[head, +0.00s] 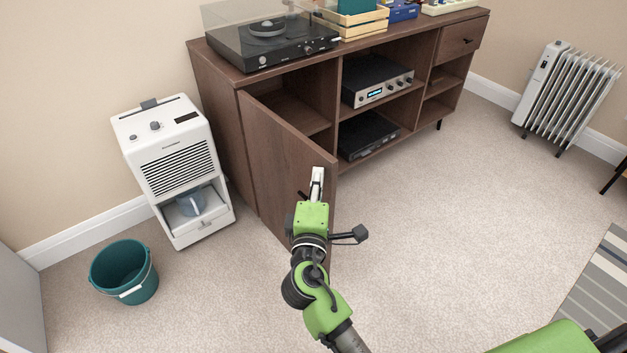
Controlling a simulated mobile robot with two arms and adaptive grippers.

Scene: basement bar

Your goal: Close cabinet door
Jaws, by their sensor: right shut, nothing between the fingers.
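A dark brown wooden cabinet (222,87) stands against the back wall. Its left door (285,160) is hinged at the left and swung well open toward me, so the left compartment with its shelf shows. My right gripper (318,172) is shut and empty, in front of the door's face near its free edge. A small dark handle (303,195) shows just left of the gripper. I cannot tell whether the fingers touch the door. My arm hides the lower part of the door's free edge. My left gripper is not in view.
A white dehumidifier (175,165) stands left of the cabinet, with a teal bucket (125,275) before it. A turntable (265,45) and crates sit on top. A silver amplifier (377,85) fills a middle shelf. A white radiator (567,90) stands far right. The carpet right of the door is clear.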

